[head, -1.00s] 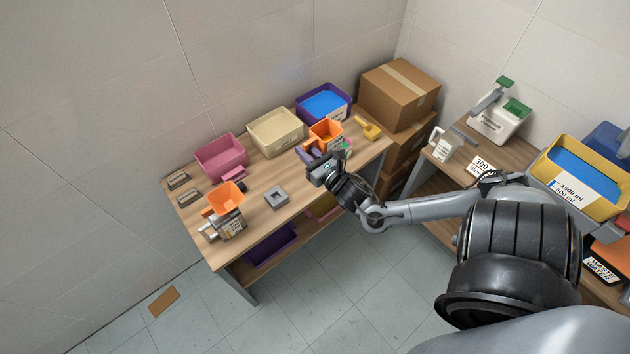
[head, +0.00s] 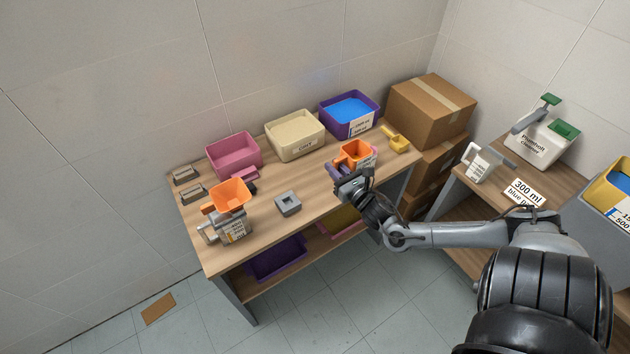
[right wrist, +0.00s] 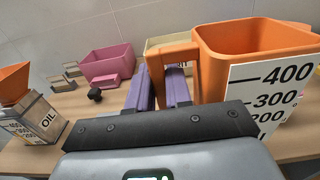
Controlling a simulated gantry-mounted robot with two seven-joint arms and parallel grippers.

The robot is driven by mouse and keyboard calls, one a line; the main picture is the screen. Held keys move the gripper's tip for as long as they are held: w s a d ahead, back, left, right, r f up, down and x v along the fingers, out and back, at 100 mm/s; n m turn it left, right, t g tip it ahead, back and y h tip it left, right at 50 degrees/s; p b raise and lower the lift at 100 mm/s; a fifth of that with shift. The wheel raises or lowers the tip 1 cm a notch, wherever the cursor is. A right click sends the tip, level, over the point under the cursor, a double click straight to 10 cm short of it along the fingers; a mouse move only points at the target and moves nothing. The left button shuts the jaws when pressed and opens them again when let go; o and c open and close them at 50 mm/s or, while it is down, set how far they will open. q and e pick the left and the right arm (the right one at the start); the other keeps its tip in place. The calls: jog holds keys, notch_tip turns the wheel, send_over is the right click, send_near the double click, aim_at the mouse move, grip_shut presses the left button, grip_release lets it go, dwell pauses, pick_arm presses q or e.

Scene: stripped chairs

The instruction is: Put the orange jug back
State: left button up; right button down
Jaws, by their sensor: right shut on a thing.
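The orange jug (head: 355,151) is at the right end of the workbench in the head view, upright, with a white scale label on its side. In the right wrist view the jug (right wrist: 250,42) fills the right side, and its label reads 400, 300 and 200. My right gripper (head: 341,170) is at the jug's near left side. In the right wrist view its purple fingers (right wrist: 160,82) are shut on the jug's handle. The jug's base is hidden, so I cannot tell if it touches the bench. My left gripper is not in view.
Pink (head: 234,155), cream (head: 296,150) and purple (head: 366,127) tubs line the bench's back. A yellow scoop (head: 396,140) lies right of the jug. Cardboard boxes (head: 430,108) stand right.

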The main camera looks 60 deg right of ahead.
jog(key=shift+w+a+f+b, duration=0.15)
jog(key=shift+w+f+b, duration=0.75)
jog(key=shift+w+f, duration=1.15)
jog(key=shift+w+a+f+b, duration=0.15)
jog(key=shift+w+f+b, duration=0.75)
jog(key=shift+w+f, duration=1.15)
jog(key=shift+s+f, duration=0.2)
jog(key=shift+f, duration=0.15)
jog(key=c, duration=1)
grip_release()
jog(key=shift+c, duration=0.2)
